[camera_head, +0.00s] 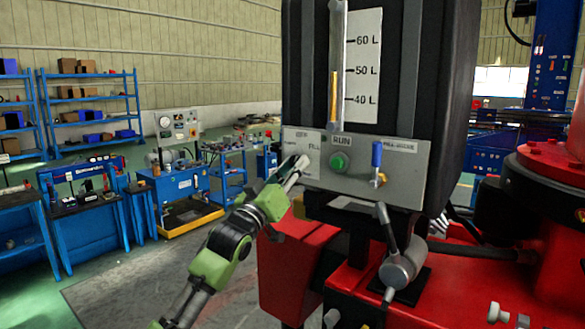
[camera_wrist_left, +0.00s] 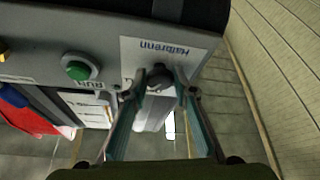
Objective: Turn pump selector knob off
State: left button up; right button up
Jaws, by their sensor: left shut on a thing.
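The pump selector knob (camera_wrist_left: 158,76) is a small dark knob on the grey control panel (camera_head: 352,184). In the wrist view it sits between the two fingers of my left gripper (camera_wrist_left: 159,86), below a white label plate (camera_wrist_left: 165,48). In the head view my left gripper (camera_head: 300,164) reaches the panel's left end and is shut on the knob, which its fingers hide there. The knob's exact pointing direction cannot be read. My right gripper is not in view.
A green button (camera_head: 339,162) under a RUN label and a blue-handled valve (camera_head: 377,155) sit right of the knob. A black tank (camera_head: 436,70) with a level scale rises above. Red machinery (camera_head: 467,284) stands below and right. Blue shelves (camera_head: 92,108) and benches are far left.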

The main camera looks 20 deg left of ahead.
pick_arm(q)
jog(key=shift+s+d+r+n+g+y+p, duration=0.1)
jog(key=shift+n+y+p, duration=0.55)
jog(key=shift+n, duration=0.65)
jog(key=shift+w+n+g+y+p, duration=0.1)
jog(key=shift+n+y+p, duration=0.55)
jog(key=shift+n, duration=0.65)
jog(key=shift+s+d+r+n+g+y+p, duration=0.1)
jog(key=shift+n+y+p, duration=0.5)
jog(key=shift+n, duration=0.7)
jog(key=shift+f, duration=0.1)
jog(key=o, duration=1.1)
jog(key=shift+a, duration=0.1)
jog(key=v, duration=1.2)
